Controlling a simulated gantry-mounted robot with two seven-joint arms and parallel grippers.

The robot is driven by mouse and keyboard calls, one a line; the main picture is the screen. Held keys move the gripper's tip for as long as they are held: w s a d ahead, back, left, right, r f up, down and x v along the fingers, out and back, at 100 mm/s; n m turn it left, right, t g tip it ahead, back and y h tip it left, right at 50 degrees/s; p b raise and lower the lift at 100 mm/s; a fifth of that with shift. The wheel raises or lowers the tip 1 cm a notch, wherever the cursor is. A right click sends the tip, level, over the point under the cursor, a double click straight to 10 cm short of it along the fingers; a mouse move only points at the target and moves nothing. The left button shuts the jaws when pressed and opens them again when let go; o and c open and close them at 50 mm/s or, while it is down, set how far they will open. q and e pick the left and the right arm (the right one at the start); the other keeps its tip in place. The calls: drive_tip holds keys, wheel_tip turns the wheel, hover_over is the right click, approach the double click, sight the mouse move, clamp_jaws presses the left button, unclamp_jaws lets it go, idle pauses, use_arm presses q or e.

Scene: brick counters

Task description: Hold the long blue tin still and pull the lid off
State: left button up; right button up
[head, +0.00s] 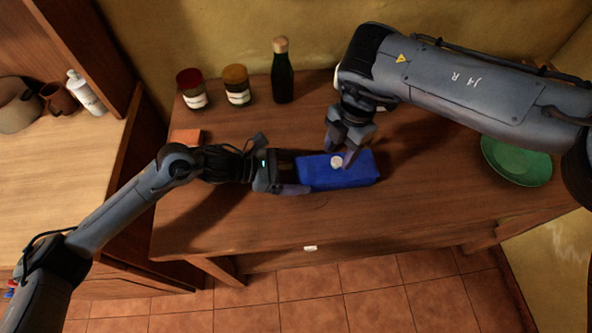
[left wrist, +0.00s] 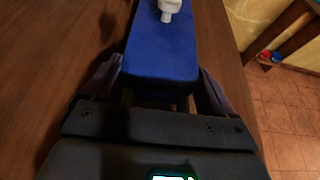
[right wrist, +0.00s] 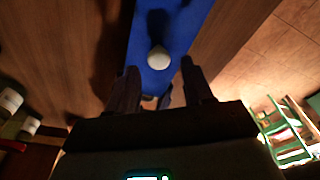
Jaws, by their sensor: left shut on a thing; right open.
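The long blue tin (head: 350,175) lies on the wooden table with a white knob (head: 337,161) on its top. The tin also shows in the left wrist view (left wrist: 163,52) and in the right wrist view (right wrist: 178,30). My left gripper (head: 292,178) is shut on the tin's left end, one finger on each long side. My right gripper (head: 342,150) is open above the tin, close to the knob. In the right wrist view the knob (right wrist: 159,58) stands just ahead of the fingertips, not between them. The lid's seam cannot be made out.
Two jars (head: 237,86) and a dark bottle (head: 282,72) stand along the wall behind the tin. An orange-brown block (head: 187,137) lies at the left. A green plate (head: 516,160) is at the right. The table in front of the tin is clear.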

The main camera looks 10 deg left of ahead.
sight(338, 160)
drive_tip(key=shift+f, duration=1.55)
clamp_jaws()
drive_tip(key=shift+d+r, duration=0.1)
drive_tip(key=shift+r, duration=0.05)
